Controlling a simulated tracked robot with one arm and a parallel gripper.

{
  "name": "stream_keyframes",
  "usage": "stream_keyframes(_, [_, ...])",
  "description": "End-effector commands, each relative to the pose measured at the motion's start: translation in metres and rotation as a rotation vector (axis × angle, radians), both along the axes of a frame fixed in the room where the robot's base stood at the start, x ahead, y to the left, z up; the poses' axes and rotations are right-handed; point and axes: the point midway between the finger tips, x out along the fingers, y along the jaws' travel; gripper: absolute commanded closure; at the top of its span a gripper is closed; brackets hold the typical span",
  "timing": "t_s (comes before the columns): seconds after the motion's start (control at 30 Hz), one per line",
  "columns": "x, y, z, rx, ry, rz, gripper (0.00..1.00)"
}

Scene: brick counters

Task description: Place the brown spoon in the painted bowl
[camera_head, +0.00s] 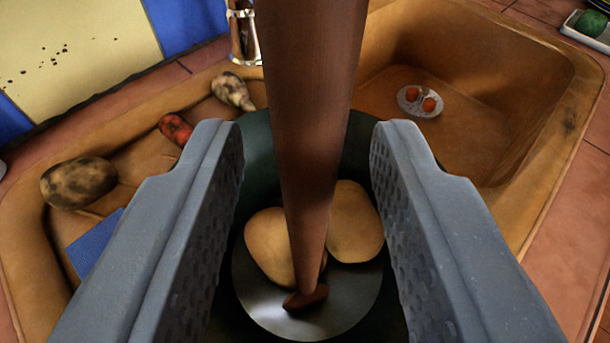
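The brown spoon (312,130) stands steeply between my fingers, its upper part very near the camera. Its lower end reaches down over the grey bottom inside a dark green bowl (258,140), likely the painted bowl. I cannot tell for sure whether that end touches the bottom. My gripper (307,140) is open above the bowl, with a visible gap between each finger and the spoon. The bowl also holds two pale potatoes (357,225), partly behind the spoon. My fingers hide the sides of the bowl.
On the left ledge lie a dark mottled potato (78,183), a red vegetable (176,128), a pale root (232,90) and a blue sponge (95,243). A metal tap (243,35) rises behind.

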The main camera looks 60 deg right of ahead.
Motion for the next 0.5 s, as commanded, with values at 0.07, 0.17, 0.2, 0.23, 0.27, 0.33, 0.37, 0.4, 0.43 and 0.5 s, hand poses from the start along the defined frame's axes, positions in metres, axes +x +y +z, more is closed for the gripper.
stream_keyframes(0.07, [-0.007, 0.012, 0.005, 0.002, 0.001, 0.005, 0.66])
stream_keyframes(0.17, [-0.017, 0.028, 0.012, 0.0, -0.003, 0.005, 0.66])
stream_keyframes(0.2, [-0.021, 0.034, 0.014, 0.0, -0.002, 0.003, 0.66])
stream_keyframes(0.23, [-0.024, 0.038, 0.015, 0.001, -0.002, 0.003, 0.66])
stream_keyframes(0.27, [-0.026, 0.044, 0.016, 0.002, -0.001, 0.005, 0.66])
stream_keyframes(0.33, [-0.033, 0.055, 0.019, 0.001, 0.0, 0.006, 0.66])
stream_keyframes(0.37, [-0.036, 0.058, 0.021, 0.001, -0.001, 0.005, 0.66])
stream_keyframes(0.4, [-0.039, 0.062, 0.024, 0.0, -0.001, 0.003, 0.66])
stream_keyframes(0.43, [-0.041, 0.065, 0.025, -0.001, -0.003, 0.003, 0.66])
stream_keyframes(0.5, [-0.045, 0.072, 0.027, 0.0, -0.002, 0.003, 0.66])
